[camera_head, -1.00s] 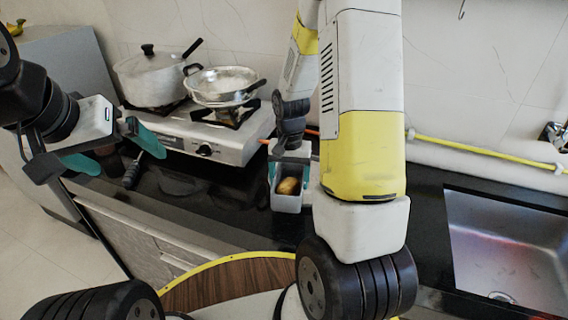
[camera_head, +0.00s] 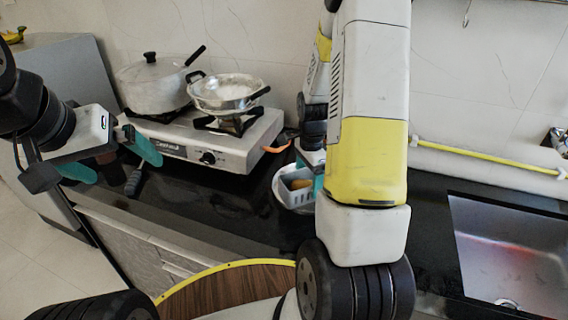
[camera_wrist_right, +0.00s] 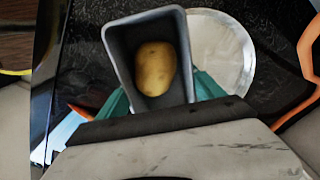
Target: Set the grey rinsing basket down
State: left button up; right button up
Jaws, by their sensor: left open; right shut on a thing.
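The grey rinsing basket (camera_head: 298,198) is right of the stove in the head view, with a yellow-brown potato (camera_head: 300,184) inside. In the right wrist view the basket (camera_wrist_right: 124,52) looks upright, and the potato (camera_wrist_right: 156,68) lies in it. My right gripper (camera_head: 307,180) is shut on the basket, its teal fingers against the basket's sides. A pale round dish (camera_head: 284,202) shows around the basket's lower edge. In the wrist view this shiny dish (camera_wrist_right: 222,50) is partly hidden behind the basket. I cannot tell whether they touch. My left gripper (camera_head: 110,160) is open and empty at the left.
The stove (camera_head: 225,145) carries a lidded pot (camera_head: 153,82) and a pan (camera_head: 225,92). An orange item (camera_head: 278,146) lies beside it. The black counter (camera_head: 215,205) has free room before the stove. A steel sink (camera_head: 510,255) is at the right.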

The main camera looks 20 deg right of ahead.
jog(key=w, duration=0.7)
jog(key=shift+w+a+f, duration=0.15)
jog(key=shift+f, duration=0.15)
jog(key=shift+w+f, duration=0.15)
jog(key=shift+f, duration=0.05)
notch_tip(320, 180, down, 3)
jog(key=shift+a+f, duration=0.1)
jog(key=c, duration=0.4)
jog(key=shift+a, duration=0.2)
